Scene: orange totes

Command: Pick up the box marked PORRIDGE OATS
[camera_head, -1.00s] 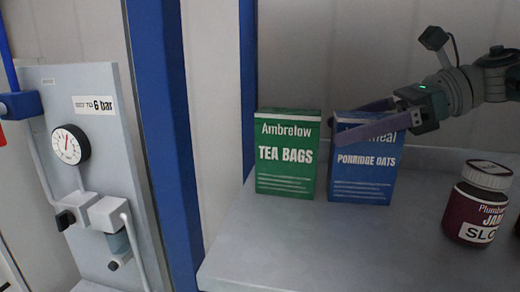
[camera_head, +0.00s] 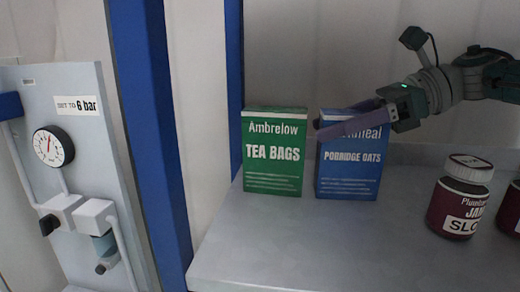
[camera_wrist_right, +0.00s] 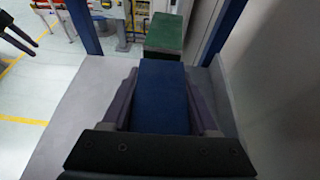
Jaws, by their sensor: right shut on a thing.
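The blue box marked PORRIDGE OATS (camera_head: 350,170) stands upright on the grey shelf top (camera_head: 290,245), just right of the green tea box. My right gripper (camera_head: 348,120) reaches in from the right and its purple fingers are shut on the upper part of the box, covering some of its top lettering. In the right wrist view the blue box top (camera_wrist_right: 163,95) lies between the two fingers (camera_wrist_right: 163,105), one along each side. The box's base appears to rest on the shelf.
A green TEA BAGS box (camera_head: 274,155) stands close on the left; it also shows beyond the blue box in the wrist view (camera_wrist_right: 165,33). A dark jam jar (camera_head: 461,200) stands to the right. A blue post (camera_head: 160,130) and gauge panel (camera_head: 75,180) are at left. The shelf front is clear.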

